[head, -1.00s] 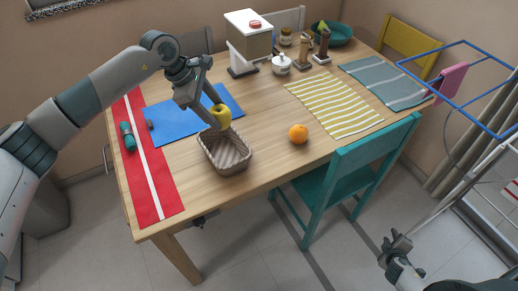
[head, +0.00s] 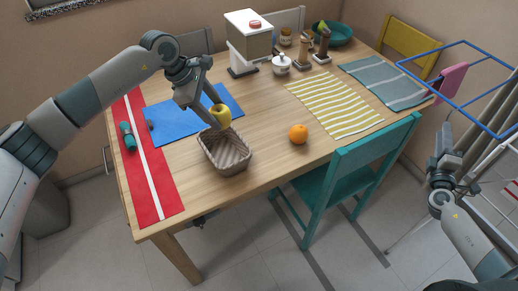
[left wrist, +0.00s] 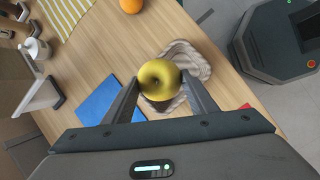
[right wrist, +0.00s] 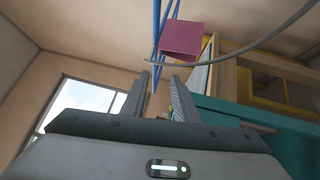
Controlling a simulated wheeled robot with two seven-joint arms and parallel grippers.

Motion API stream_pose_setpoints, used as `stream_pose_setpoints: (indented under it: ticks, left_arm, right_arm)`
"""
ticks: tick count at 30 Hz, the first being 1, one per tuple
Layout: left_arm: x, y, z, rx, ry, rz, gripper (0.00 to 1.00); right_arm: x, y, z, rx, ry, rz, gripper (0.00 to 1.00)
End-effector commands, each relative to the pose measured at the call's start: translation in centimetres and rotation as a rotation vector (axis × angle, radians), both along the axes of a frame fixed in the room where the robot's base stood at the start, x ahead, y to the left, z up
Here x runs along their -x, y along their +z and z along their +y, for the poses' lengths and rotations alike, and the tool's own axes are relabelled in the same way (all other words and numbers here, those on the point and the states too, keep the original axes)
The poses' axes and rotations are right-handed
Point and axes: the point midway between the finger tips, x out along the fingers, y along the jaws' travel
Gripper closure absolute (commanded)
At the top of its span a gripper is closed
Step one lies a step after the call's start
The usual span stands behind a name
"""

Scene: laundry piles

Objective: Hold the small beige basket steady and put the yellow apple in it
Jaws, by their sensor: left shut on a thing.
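The yellow apple (head: 221,115) is held between the fingers of my left gripper (head: 217,118), above the far rim of the small beige basket. It also shows between the fingertips in the left wrist view (left wrist: 159,79). The beige basket (head: 225,158) stands upright on the wooden table near its front edge, and its visible inside looks empty. In the left wrist view the basket (left wrist: 190,59) lies beyond the apple. My right gripper (head: 447,150) is off the table at the right, away from the basket. Its fingers are apart with nothing between them in the right wrist view (right wrist: 165,100).
An orange (head: 298,133) lies right of the basket. A teal chair (head: 370,155) stands at the table's front right, between my right gripper and the basket. A blue-framed drying rack (head: 440,80) with a pink cloth is near my right arm. Bare table lies around the orange.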

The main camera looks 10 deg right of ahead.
Motion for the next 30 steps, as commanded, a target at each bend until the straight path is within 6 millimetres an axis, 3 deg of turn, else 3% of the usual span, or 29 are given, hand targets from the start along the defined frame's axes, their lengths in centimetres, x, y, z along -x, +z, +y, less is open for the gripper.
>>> stream_pose_setpoints:
  ticks: [3, 5, 11, 16, 23, 30]
  left_arm:
    - [0.0, 0.0, 0.0, 0.000, 0.000, -0.001, 0.73]
    - [0.0, 0.0, 0.0, 0.000, 0.000, -0.001, 0.73]
    - [0.0, 0.0, 0.0, 0.000, 0.000, 0.000, 0.73]
    - [0.0, 0.0, 0.0, 0.000, 0.000, -0.001, 0.73]
    - [0.0, 0.0, 0.0, 0.000, 0.000, -0.001, 0.73]
    - [0.0, 0.0, 0.0, 0.000, 0.000, 0.000, 0.73]
  right_arm:
    - [-1.2, 3.2, 1.1, -0.011, 0.018, -0.066, 0.73]
    - [-1.9, 4.0, 2.0, -0.056, 0.024, -0.095, 0.73]
    - [-3.9, 3.4, 4.7, -0.246, 0.036, -0.128, 0.73]
    - [-6.1, 2.3, 8.3, -0.458, 0.064, -0.139, 0.73]
    - [-9.5, 1.2, 15.5, -0.765, 0.140, -0.122, 0.73]
    - [-12.4, 1.0, 25.3, -1.073, 0.266, -0.053, 0.73]
